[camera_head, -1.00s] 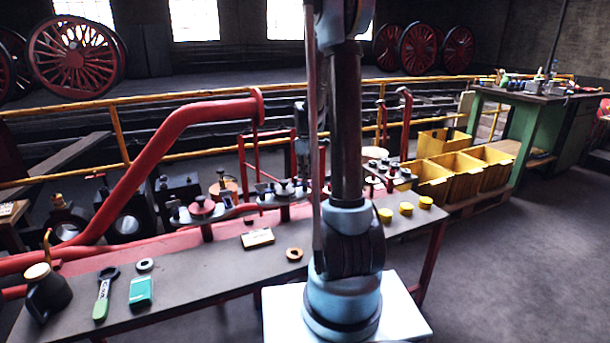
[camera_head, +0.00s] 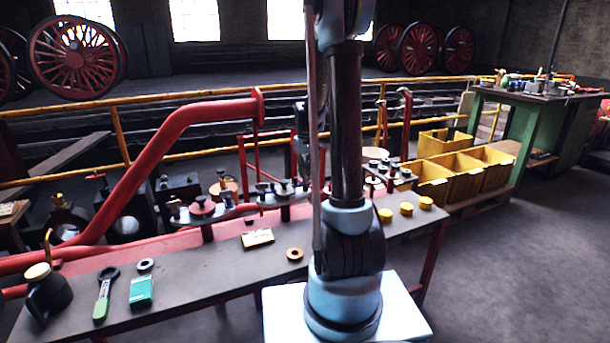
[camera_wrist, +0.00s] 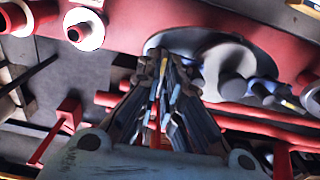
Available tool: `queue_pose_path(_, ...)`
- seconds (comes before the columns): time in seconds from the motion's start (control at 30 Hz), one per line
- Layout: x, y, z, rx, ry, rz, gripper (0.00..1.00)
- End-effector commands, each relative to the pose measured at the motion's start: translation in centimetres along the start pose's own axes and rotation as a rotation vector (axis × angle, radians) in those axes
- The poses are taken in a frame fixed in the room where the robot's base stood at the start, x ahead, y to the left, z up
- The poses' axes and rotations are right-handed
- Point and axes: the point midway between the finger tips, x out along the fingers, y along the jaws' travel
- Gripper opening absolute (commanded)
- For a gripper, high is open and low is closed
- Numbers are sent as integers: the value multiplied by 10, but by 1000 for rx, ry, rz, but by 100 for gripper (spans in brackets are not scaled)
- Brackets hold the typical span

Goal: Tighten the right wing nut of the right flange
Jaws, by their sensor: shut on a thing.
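In the head view, a flange joint (camera_head: 285,198) with dark bolts sits on the red pipework at the table's back edge. Another flange joint (camera_head: 203,209) is to its left. My gripper is mostly behind my own arm in the head view, near the right end of the middle joint. In the wrist view, my gripper (camera_wrist: 168,62) has its fingers close together at a grey rounded flange (camera_wrist: 222,62). It is shut on a small part there, apparently the wing nut, which the fingertips largely hide. I cannot tell how far the nut is turned.
A wrench with a green handle (camera_head: 102,298), a teal box (camera_head: 141,291), a dark jug (camera_head: 46,295) and a brown ring (camera_head: 295,254) lie on the table. Yellow caps (camera_head: 406,209) stand at its right end. Yellow bins (camera_head: 462,178) stand behind.

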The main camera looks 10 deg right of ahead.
Motion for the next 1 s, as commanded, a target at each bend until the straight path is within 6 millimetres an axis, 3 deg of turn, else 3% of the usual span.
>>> queue_pose_path(0.53, 0, 2, -2, 29, 3, 3, 0)
queue_pose_path(0.63, 0, 1, -2, 29, 3, 3, 25)
queue_pose_path(1.0, -1, 0, 0, 27, 1, 1, 27)
